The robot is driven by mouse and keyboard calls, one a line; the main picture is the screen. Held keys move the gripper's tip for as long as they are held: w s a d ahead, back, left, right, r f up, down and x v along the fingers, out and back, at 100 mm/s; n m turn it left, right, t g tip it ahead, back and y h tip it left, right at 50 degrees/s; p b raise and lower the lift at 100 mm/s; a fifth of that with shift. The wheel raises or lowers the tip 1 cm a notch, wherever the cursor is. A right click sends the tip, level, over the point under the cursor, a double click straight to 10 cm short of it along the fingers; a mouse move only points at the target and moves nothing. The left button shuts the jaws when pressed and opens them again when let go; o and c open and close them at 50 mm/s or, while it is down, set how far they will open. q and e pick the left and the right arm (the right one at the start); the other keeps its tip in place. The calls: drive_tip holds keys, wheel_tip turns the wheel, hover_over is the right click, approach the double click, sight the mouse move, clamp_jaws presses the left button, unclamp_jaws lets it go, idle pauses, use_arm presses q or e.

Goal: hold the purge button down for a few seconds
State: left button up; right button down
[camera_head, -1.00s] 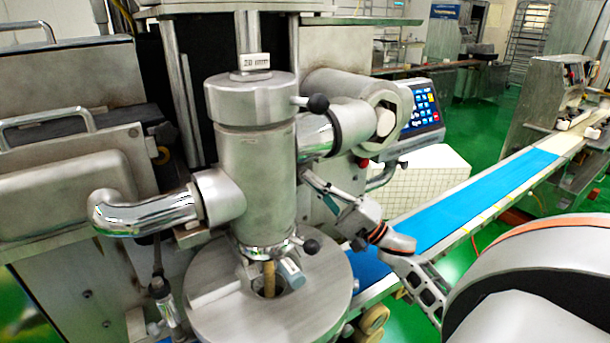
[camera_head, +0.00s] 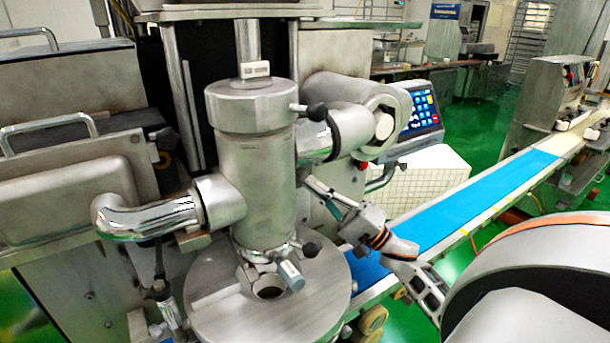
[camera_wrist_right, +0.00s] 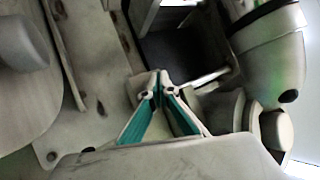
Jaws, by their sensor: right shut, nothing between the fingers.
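My right gripper (camera_head: 310,182) reaches in from the right, its fingers pointing up and left beside the steel cylinder (camera_head: 256,185). The right wrist view shows its fingertips (camera_wrist_right: 160,88) together with nothing between them, in front of a machine panel (camera_wrist_right: 85,85). I cannot tell whether they touch it. No button marked as purge can be made out; it may be hidden behind the fingers. A small red button (camera_head: 364,165) sits above and right of the gripper. The control panel (camera_head: 420,110) with blue keys stands farther right. My left gripper is out of view.
A round steel plate (camera_head: 320,285) lies under the cylinder's nozzle. A bent chrome pipe (camera_head: 150,215) sticks out left. A blue conveyor belt (camera_head: 450,215) runs to the back right. A white gridded block (camera_head: 425,185) stands behind my right arm.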

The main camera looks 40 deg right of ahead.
drive_tip(key=shift+s, duration=0.15)
drive_tip(key=shift+s, duration=0.1)
drive_tip(key=s+p, duration=0.2)
drive_tip(key=s, duration=0.1)
drive_tip(key=s+p, duration=0.1)
drive_tip(key=shift+s+a, duration=0.3)
drive_tip(key=shift+s, duration=0.1)
idle(0.6)
